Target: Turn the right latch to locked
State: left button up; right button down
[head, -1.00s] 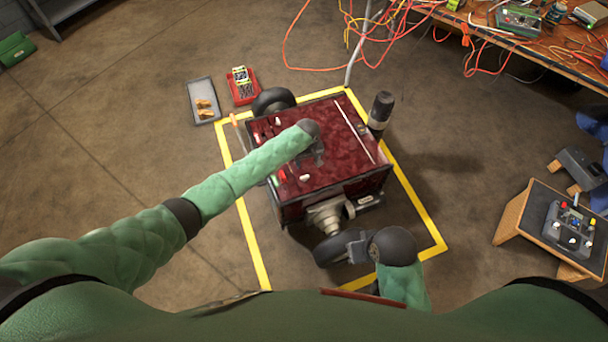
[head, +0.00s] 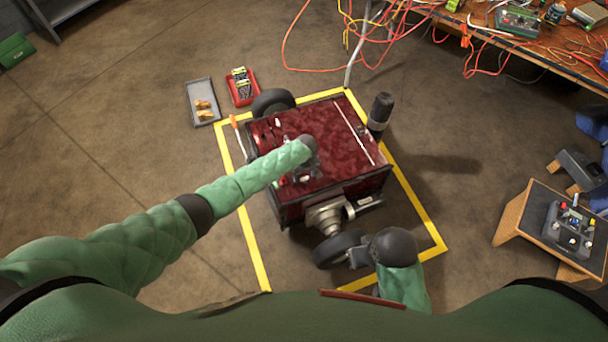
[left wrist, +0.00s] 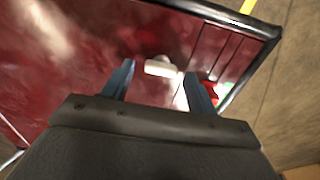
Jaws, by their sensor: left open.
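The dark red cart (head: 345,150) stands inside a yellow floor outline. In the left wrist view a short white latch handle (left wrist: 160,67) lies on its red top, between and just beyond my open left fingers (left wrist: 160,76). It appears to be the right latch, and no grip on it shows. A red part (left wrist: 211,92) sits beside the right finger. In the head view my left gripper (head: 300,174) is over the near left part of the top and hides this latch. Another small white part (head: 278,122) shows farther back. My right gripper (head: 358,254) is by the near wheel; its jaws are unclear.
A grey tray (head: 202,114) with yellow-brown pieces and a red tray (head: 243,99) lie on the floor behind the cart. A black cylinder (head: 380,110) stands at the cart's far right corner. A cable-strewn bench (head: 565,60) and a control stand (head: 515,215) are at right.

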pick_arm(q)
jog(key=c, duration=1)
